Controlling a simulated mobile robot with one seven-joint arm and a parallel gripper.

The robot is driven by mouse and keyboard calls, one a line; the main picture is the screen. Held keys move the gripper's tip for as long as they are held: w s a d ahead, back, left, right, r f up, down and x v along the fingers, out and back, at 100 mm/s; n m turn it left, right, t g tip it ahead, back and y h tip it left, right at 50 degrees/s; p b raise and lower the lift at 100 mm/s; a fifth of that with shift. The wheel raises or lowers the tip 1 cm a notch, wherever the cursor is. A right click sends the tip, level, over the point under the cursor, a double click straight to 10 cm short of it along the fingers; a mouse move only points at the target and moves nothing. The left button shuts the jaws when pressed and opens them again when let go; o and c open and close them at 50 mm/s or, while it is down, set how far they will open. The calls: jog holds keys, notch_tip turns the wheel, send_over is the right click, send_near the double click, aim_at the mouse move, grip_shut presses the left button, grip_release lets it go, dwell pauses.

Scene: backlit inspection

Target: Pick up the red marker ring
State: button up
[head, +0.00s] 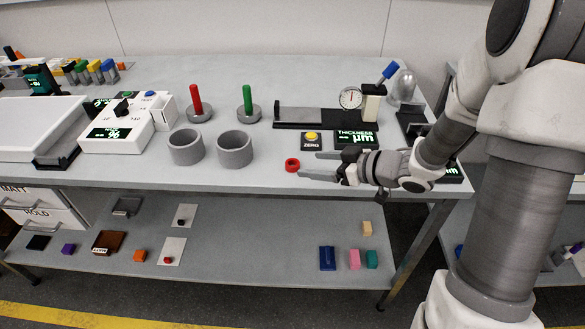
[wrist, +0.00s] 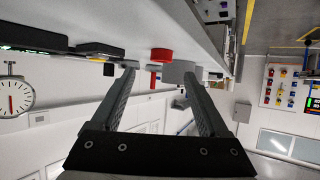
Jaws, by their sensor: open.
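The red marker ring (head: 292,165) lies on the bench top near its front edge, just left of my gripper's fingertips. My gripper (head: 308,165) is open and empty, reaching leftward low over the bench, its fingers apart. In the wrist view the red ring (wrist: 161,55) shows beyond the fingertips, roughly between them and towards the bench surface. The wrist view also shows both fingers of my gripper (wrist: 158,82) spread apart, with nothing between them.
A ZERO button box (head: 312,142) and thickness display (head: 357,138) stand just behind my gripper. Two grey cups (head: 235,149) stand to the left of the ring. Red (head: 196,100) and green (head: 247,100) posts stand behind the cups. Bare bench lies around the ring.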

aim_at(296, 164)
jog(key=b+x, duration=0.1)
jog(key=x, duration=0.1)
jog(key=b+x, duration=0.1)
jog(key=x, duration=0.2)
jog(key=shift+s+f, duration=0.15)
jog(key=shift+f, duration=0.1)
jog(key=shift+a, duration=0.2)
grip_shut()
